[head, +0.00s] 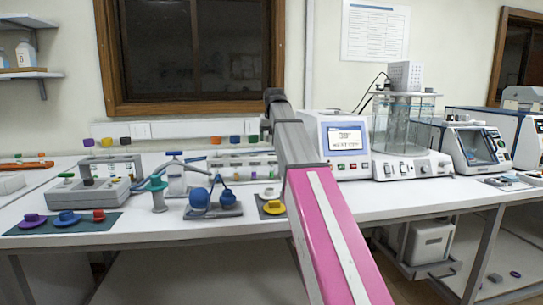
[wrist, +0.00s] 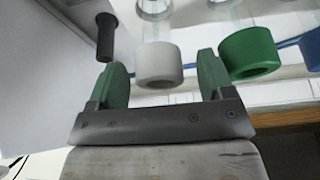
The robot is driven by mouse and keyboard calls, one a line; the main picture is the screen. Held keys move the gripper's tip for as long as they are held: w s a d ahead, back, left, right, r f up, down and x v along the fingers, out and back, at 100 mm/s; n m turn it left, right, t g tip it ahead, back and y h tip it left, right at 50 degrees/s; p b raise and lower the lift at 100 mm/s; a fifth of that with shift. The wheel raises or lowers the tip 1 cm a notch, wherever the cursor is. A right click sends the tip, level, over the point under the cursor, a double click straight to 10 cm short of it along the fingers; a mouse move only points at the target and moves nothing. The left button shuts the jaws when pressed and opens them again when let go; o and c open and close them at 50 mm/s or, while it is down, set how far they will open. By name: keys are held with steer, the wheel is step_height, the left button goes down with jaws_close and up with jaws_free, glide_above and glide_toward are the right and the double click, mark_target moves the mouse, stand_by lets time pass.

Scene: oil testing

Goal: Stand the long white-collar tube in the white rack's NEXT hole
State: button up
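The white collar (wrist: 158,62) of a tube shows in the wrist view, between the two green fingertips of my gripper (wrist: 163,80). My gripper is open, with a gap visible between the collar and the right finger. A clear tube leads away from the collar at the top. My gripper and the white collar are hidden behind my arm there. I cannot tell the rack's holes apart.
In the wrist view a green collar (wrist: 248,54) is close by the right finger, a blue collar (wrist: 313,48) is beyond it, and a black peg (wrist: 106,37) is near the left finger. A grey rack (head: 100,190), blue-topped apparatus (head: 213,205) and a screened machine (head: 345,140) share the bench.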

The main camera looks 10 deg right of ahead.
steer(key=v, duration=1)
steer(key=shift+r, duration=0.4)
